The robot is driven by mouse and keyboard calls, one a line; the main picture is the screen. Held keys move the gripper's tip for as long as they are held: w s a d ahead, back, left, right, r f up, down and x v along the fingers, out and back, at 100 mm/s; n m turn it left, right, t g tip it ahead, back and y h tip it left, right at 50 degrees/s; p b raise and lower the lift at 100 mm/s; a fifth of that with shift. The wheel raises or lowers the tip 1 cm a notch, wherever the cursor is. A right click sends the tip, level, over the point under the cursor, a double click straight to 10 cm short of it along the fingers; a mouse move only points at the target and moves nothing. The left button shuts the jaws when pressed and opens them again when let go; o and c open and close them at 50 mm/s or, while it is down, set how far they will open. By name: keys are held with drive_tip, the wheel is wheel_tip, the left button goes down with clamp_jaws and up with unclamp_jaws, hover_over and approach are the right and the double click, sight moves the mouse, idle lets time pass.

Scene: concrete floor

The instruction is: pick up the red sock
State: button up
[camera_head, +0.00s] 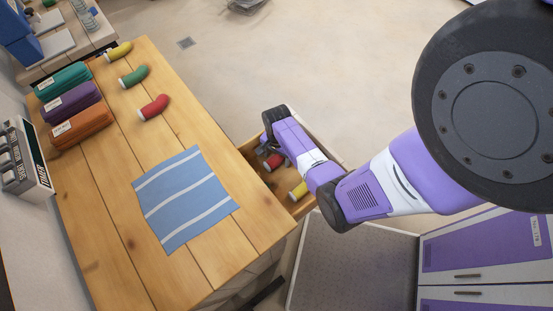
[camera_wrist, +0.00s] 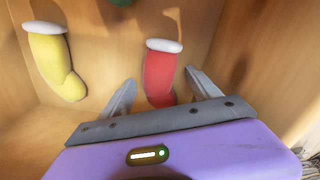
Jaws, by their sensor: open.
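A red sock (camera_wrist: 160,75) with a white cuff lies in an open wooden drawer. In the wrist view it sits between the two grey fingers of my gripper (camera_wrist: 160,77), which is open, one finger on each side. I cannot tell whether either finger touches it. The sock's lower end is partly hidden behind the gripper body. In the head view the sock (camera_head: 273,162) shows beside my arm, inside the drawer. A second red sock (camera_head: 154,107) with a white cuff lies on the wooden table top.
A yellow sock (camera_wrist: 55,60) lies left of the red one in the drawer (camera_head: 304,207); a green piece (camera_wrist: 121,2) shows at the top. On the table are green (camera_head: 135,76) and yellow (camera_head: 119,51) socks, several coloured cases and a striped blue cloth (camera_head: 186,198). Drawer walls stand close around.

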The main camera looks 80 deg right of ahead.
drive_tip(key=c, duration=1.4)
